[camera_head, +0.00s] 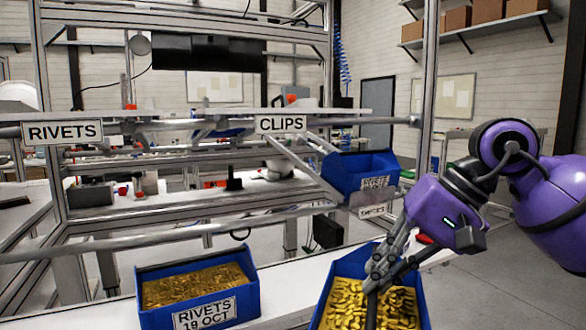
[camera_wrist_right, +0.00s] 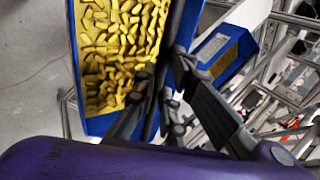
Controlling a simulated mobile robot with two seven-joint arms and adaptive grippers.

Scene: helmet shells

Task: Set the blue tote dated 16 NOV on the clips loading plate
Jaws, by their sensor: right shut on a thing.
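A blue tote (camera_head: 326,290) full of yellow pieces is at the bottom of the head view, right of centre. It fills the left of the right wrist view (camera_wrist_right: 92,124). No date label shows on it. My right gripper (camera_head: 372,278) is shut on its wall, with the fingers (camera_wrist_right: 160,98) at the tote's edge. The CLIPS sign (camera_head: 283,124) hangs on the rack's front rail; I cannot make out a separate loading plate there. My left gripper is not in view.
A blue tote labelled RIVETS 19 OCT (camera_head: 150,312) stands left of the held tote on a white surface (camera_head: 282,292). Another blue tote (camera_head: 345,178) sits on the sloping rack above a small EMPTIES sign (camera_head: 371,212). A RIVETS sign (camera_head: 62,132) hangs at left.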

